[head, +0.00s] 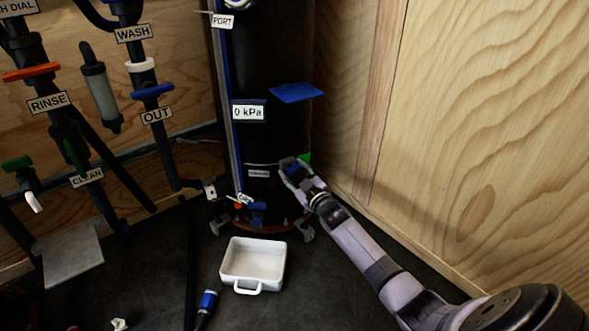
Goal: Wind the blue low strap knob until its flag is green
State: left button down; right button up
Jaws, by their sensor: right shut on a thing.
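My right gripper (291,168) reaches in from the lower right and is shut at the right side of the black tank (275,130), at the height of its low strap (262,165). It is shut on the low strap knob, which the fingers mostly hide; only a little blue shows at the fingertips. A small green patch (305,158), which looks like the knob's flag, shows just behind and to the right of the fingers. My left gripper is not in view.
A blue plate (297,92) juts from the tank above my gripper. A white tray (235,266) and a blue-collared hose end (206,304) lie on the dark floor. Labelled pipes and valves line the left wall. A wooden wall (470,130) bounds the right side.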

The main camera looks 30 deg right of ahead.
dwell(0.4)
jog(key=o, duration=1.2)
jog(key=shift+c, duration=0.2)
jog(key=s+a, duration=0.1)
jog(key=s, duration=1.1)
jog(key=shift+a, duration=0.1)
